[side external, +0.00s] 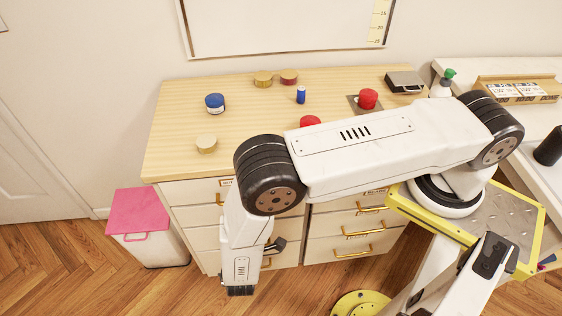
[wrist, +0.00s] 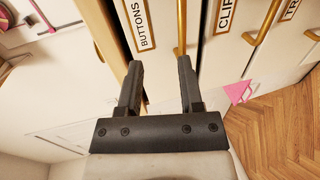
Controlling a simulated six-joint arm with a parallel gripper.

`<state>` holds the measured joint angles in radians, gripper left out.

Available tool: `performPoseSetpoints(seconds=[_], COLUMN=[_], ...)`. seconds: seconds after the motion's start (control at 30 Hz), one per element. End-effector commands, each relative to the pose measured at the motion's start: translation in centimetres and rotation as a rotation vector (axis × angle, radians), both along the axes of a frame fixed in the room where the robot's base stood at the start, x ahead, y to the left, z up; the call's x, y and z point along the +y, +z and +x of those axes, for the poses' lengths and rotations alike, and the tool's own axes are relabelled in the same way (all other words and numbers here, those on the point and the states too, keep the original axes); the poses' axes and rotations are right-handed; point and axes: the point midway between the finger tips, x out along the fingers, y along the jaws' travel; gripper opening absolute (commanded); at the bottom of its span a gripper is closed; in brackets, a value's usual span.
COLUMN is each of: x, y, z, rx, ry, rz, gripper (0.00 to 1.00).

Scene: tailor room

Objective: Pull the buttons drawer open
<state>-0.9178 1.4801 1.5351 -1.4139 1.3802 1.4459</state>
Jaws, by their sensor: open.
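The buttons drawer (wrist: 158,62) has a white front with a BUTTONS label (wrist: 139,25) and shows at the top middle of the wrist view, turned on its side. Its front looks flush with its neighbours, so it appears shut. Its brass bar handle (wrist: 181,28) runs down toward my right fingertip, which hides its lower end. My gripper (wrist: 160,68) is open and empty, with its two dark fingers pointing at the drawer front. I cannot tell whether a finger touches the handle. In the side view my arm hides much of the left drawer column.
Neighbouring drawers carry a second brass handle (wrist: 268,22) and labels. The wooden worktop (side external: 180,125) above holds a blue jar (side external: 215,103), a blue spool (side external: 301,95) and red items (side external: 368,98). A pink-lidded bin (side external: 147,240) stands left of the cabinet. Floor in front is open.

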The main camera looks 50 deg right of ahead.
Motion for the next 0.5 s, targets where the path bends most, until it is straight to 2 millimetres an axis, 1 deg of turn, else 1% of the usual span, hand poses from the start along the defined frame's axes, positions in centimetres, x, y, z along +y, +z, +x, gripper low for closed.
performPoseSetpoints(seconds=[0.03,0.5], x=[0.0,0.0], y=[0.7,6.3], z=[0.0,0.1], rx=[-0.001,-0.001], ry=[0.0,0.0], rz=[0.001,0.001], gripper=[0.47,0.47])
